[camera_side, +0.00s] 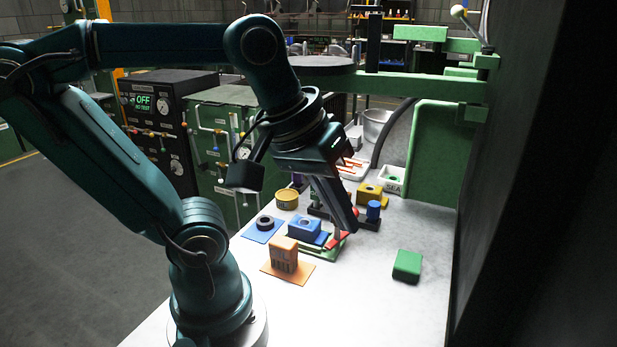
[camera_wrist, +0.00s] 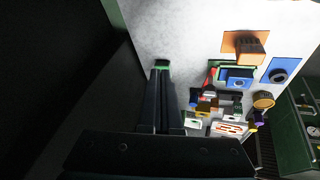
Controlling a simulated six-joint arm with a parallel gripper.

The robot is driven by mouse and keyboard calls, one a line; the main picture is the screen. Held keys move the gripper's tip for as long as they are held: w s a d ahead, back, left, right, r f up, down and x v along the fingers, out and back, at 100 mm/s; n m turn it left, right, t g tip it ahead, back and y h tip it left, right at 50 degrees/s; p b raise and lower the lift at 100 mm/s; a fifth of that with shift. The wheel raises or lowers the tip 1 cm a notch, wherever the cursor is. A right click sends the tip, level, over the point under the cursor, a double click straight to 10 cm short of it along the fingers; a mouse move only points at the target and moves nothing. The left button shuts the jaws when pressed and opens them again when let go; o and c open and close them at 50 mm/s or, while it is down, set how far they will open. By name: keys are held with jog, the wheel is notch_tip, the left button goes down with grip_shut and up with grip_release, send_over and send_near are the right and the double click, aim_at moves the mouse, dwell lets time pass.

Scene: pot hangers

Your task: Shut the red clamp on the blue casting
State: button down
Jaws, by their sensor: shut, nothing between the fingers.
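The blue casting (camera_side: 304,228) sits on a green fixture (camera_side: 325,250); in the wrist view it (camera_wrist: 239,83) is right of centre. The red clamp (camera_side: 337,240) shows at the casting's right side, beside it rather than over its top; in the wrist view it (camera_wrist: 211,74) is at the casting's left. My gripper (camera_side: 350,229) is shut and empty. In the side view its tip appears just above the clamp, partly covering that area. In the wrist view my gripper (camera_wrist: 160,72) is clearly left of the clamp and apart from it.
A green block (camera_side: 408,265) lies on the open white table at right. An orange block (camera_side: 284,254) stands on an orange mat in front. A black ring (camera_side: 265,223) lies on a blue mat. Yellow and dark blue parts (camera_side: 373,210) stand behind. A green frame (camera_side: 435,150) borders the table.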

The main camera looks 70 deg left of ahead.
jog(key=w+a+r+n+g, duration=0.2)
jog(key=w+a+r+n, duration=0.1)
jog(key=w+a+n, duration=0.85)
jog(key=s+a+f+n+h, duration=0.1)
jog(key=a+f+n, duration=0.2)
jog(key=a, duration=0.3)
jog(key=s+a+f+n+g, duration=0.1)
jog(key=a+f+n, duration=0.2)
jog(key=a+n, duration=0.2)
jog(key=shift+s+a+h, duration=0.3)
jog(key=shift+a+h, duration=0.1)
jog(key=shift+a, duration=0.15)
jog(key=shift+f+n, duration=0.1)
jog(key=shift+n, duration=0.15)
jog(key=x, duration=1)
jog(key=shift+s+d, duration=0.1)
jog(key=shift+s, duration=0.1)
